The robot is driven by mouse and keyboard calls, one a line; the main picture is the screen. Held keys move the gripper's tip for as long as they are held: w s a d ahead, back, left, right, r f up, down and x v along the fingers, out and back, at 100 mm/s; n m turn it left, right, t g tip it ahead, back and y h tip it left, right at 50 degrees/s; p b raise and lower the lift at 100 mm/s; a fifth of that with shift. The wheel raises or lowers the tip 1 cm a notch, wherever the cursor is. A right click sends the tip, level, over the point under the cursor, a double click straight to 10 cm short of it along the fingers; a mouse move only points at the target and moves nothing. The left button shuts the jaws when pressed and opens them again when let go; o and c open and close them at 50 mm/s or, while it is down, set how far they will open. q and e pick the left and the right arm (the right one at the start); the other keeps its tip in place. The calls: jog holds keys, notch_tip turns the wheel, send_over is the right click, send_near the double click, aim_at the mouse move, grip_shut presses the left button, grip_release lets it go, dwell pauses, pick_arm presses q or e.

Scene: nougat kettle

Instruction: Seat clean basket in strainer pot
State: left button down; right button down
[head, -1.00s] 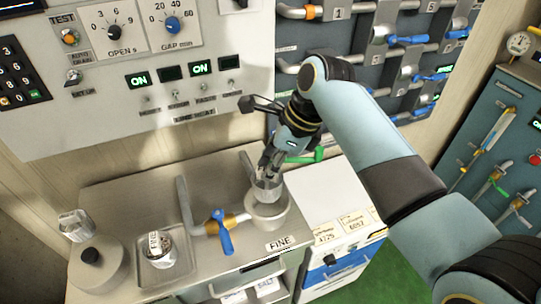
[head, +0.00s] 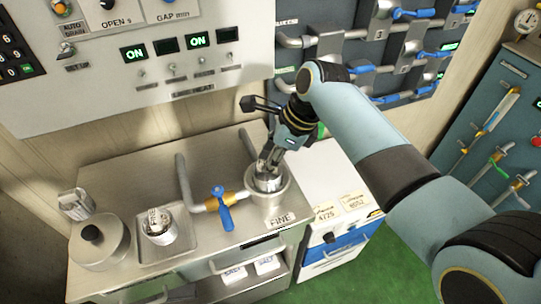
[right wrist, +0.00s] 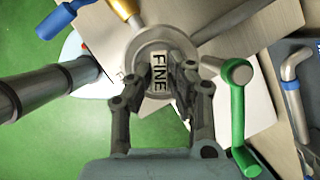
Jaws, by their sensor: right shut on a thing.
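My right gripper (head: 267,163) is shut on a metal basket (head: 269,181) at the strainer pot (head: 267,208). The pot is a round steel vessel at the counter's right front, with a FINE label below it. The basket's lower part is inside the pot's rim; I cannot tell whether it rests on the bottom. In the right wrist view the fingers (right wrist: 162,92) reach down over the pot (right wrist: 137,47), and a FINE tag (right wrist: 161,72) shows between them. A second basket marked FINE (head: 156,226) stands in a square tray (head: 180,245) on the left. My left gripper is out of view.
A pipe with a blue-handled valve (head: 222,207) stands just left of the pot. A green lever (right wrist: 238,110) shows beside the gripper in the wrist view.

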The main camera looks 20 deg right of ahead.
jog(key=shift+f+p, duration=0.15)
jog(key=shift+p, duration=0.35)
dwell(1.1)
jog(key=shift+f, duration=1.4)
dwell(2.1)
jog(key=c, duration=0.7)
grip_release()
jog(key=shift+o, duration=0.2)
jog(key=shift+r, duration=4)
